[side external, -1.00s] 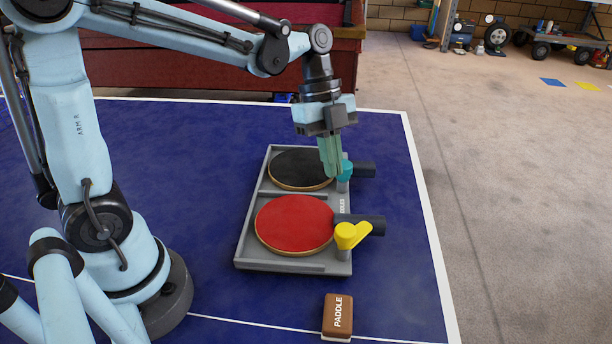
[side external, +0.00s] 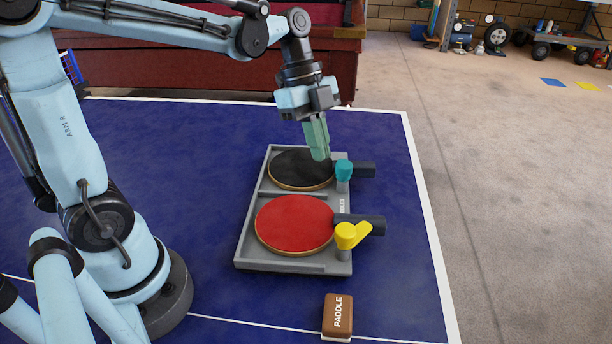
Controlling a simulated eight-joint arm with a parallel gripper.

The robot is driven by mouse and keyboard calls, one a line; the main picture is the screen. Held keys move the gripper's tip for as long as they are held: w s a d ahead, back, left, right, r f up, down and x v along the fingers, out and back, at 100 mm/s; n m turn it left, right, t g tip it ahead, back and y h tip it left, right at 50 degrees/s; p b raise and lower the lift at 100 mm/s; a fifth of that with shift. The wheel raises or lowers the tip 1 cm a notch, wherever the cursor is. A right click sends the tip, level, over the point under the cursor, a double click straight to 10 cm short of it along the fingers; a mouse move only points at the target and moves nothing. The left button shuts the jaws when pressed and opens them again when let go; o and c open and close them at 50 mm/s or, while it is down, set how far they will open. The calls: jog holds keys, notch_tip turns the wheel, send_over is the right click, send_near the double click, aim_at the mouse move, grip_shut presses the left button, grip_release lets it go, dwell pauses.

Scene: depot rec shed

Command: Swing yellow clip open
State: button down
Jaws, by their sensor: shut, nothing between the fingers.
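The yellow clip (side external: 351,235) sits on a post at the right edge of the grey tray (side external: 240,258), beside the handle of the red paddle (side external: 295,224). Its arm points right and slightly up, next to the dark handle. A teal clip (side external: 344,167) sits farther back, beside the handle of the black paddle (side external: 297,168). My gripper (side external: 319,157) is shut and empty. It hangs above the black paddle, left of the teal clip and well behind the yellow clip. Whether its tips touch the black paddle cannot be told.
The tray lies on a blue table (side external: 215,305) with white lines. A brown block (side external: 338,315) marked PADDLE lies in front of the tray. A dark red structure (side external: 180,62) stands behind. The table is clear right of the tray.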

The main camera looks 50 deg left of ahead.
aim_at(368, 229)
jog(key=shift+f, duration=0.1)
jog(key=x, duration=1)
jog(key=d, duration=0.3)
jog(key=shift+d, duration=0.15)
jog(key=shift+w+d, duration=0.1)
jog(key=shift+d, duration=0.3)
jog(key=shift+w+d+m+g, duration=0.2)
jog(key=shift+d+m+g, duration=0.05)
jog(key=shift+m, duration=0.45)
jog(key=shift+w+d+m+g, duration=0.2)
jog(key=shift+d+m+g, duration=0.05)
jog(key=shift+m, duration=0.45)
jog(key=shift+w+d+m+g, duration=0.3)
jog(key=shift+d+m, duration=0.15)
jog(key=shift+m, duration=0.35)
jog(key=shift+d, duration=0.2)
jog(key=shift+w+d, duration=0.15)
jog(key=shift+d, duration=0.5)
jog(key=shift+a, duration=0.1)
